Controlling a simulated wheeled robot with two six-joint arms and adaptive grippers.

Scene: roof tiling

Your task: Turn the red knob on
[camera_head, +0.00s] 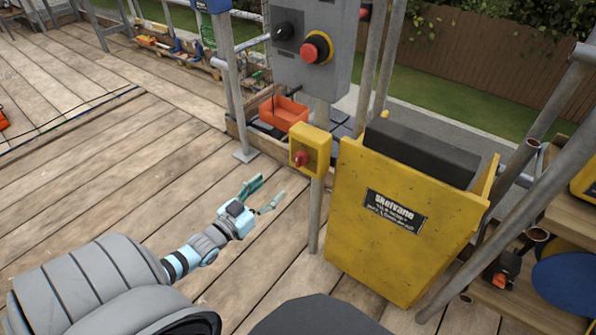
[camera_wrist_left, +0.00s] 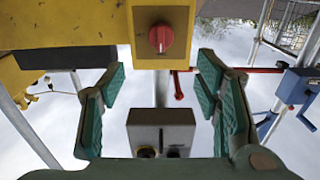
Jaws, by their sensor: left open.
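The red knob (camera_head: 301,158) sits on the front of a small yellow box (camera_head: 318,143) fixed to a grey post. In the left wrist view the red knob (camera_wrist_left: 161,38) is on the yellow box's face (camera_wrist_left: 180,18), near the top middle, its pointer roughly vertical in that picture. My left gripper (camera_head: 269,192) is open and empty, below and to the left of the knob and apart from it. Its green fingers (camera_wrist_left: 162,75) stand spread in the wrist view, with the knob above the gap between them. My right gripper is not in view.
A grey control box (camera_head: 340,35) with a red push button (camera_head: 315,48) and a black knob (camera_head: 283,32) is above the yellow box. A large yellow bin (camera_head: 380,250) stands close on the right. Scaffold poles (camera_head: 232,90) rise behind.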

